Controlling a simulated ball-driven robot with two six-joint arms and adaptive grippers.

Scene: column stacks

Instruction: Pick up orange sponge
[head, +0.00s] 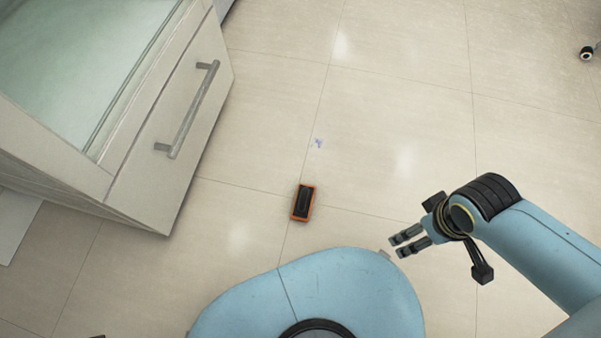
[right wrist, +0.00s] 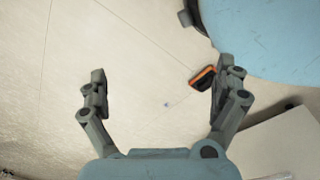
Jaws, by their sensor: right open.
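The orange sponge (head: 304,203) lies on the tiled floor in the middle of the head view, with a dark top and an orange rim. It also shows in the right wrist view (right wrist: 203,77), just beside the right-hand finger, which covers part of it. My right gripper (head: 396,246) is open and empty, to the right of the sponge and a little nearer my base in the head view. In the right wrist view its fingers (right wrist: 160,88) are wide apart with floor between them. My left gripper is not in view.
A white cabinet (head: 150,180) with a grey bar handle (head: 188,110) and a glassy top stands at the left. A small bluish mark (head: 318,143) is on the floor beyond the sponge. A caster wheel (head: 587,54) shows at top right. The floor around the sponge is clear.

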